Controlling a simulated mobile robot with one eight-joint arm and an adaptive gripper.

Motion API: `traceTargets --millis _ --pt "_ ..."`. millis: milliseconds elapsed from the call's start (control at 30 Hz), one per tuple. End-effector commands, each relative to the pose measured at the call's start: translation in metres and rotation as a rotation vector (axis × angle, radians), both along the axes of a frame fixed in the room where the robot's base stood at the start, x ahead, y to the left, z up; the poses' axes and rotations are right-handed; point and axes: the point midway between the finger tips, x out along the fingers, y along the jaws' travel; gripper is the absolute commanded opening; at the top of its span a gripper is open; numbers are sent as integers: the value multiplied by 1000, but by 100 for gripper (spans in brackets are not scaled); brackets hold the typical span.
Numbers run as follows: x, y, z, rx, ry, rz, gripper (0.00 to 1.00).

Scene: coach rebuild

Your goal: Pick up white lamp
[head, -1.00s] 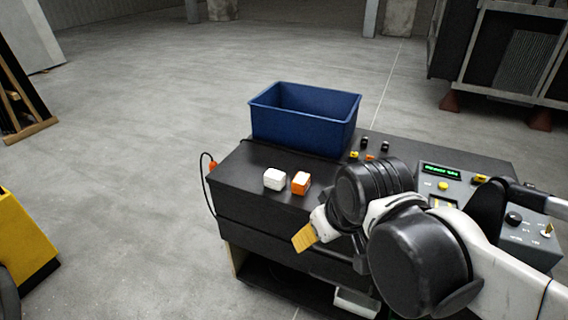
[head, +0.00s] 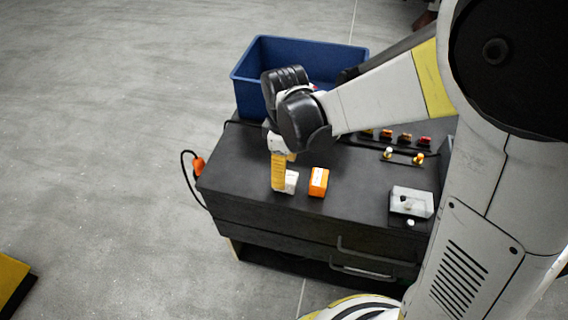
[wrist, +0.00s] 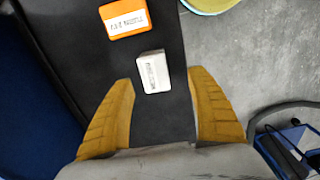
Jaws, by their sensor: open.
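The white lamp, a small white block with dark lettering (wrist: 154,72), lies on the black cabinet top (wrist: 70,45). In the wrist view it sits just beyond and between my fingertips, nearer the left one, with no contact visible. In the head view the white lamp (head: 291,181) is partly hidden behind a yellow finger. My gripper (wrist: 163,78) is open and empty, its yellow fingers spread on either side. In the head view my gripper (head: 281,180) points down over the lamp.
An orange block (head: 318,182) lies close to the right of the lamp; it also shows in the wrist view (wrist: 125,18). A blue bin (head: 262,60) stands behind. Switches and a grey box (head: 411,202) are to the right. An orange-plugged cable (head: 198,166) hangs at the left edge.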

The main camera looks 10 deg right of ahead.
Motion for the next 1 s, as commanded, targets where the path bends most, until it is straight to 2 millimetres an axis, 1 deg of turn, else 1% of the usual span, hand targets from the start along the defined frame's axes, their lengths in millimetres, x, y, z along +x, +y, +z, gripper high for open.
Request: traceTargets --millis 33,167,233,400,500,733,767,800,867,900,933,1000 --pt "1 0 -6 0 0 -1 67" --pt "1 -1 -12 0 -1 -2 67" --pt "2 -2 -20 1 -1 -2 67" --pt "7 -5 -48 1 -1 -2 67" --pt "7 -4 -59 1 -1 -2 67" --pt "6 -4 -59 1 -1 -2 67" --pt "6 -4 -59 1 -1 -2 59" --pt "6 -4 -59 1 -1 -2 46" --pt "6 -4 -58 1 -1 -2 28" --pt "6 -4 -58 1 -1 -2 16" --pt "6 -4 -58 1 -1 -2 7" --pt "6 -4 -59 1 -1 -2 6"
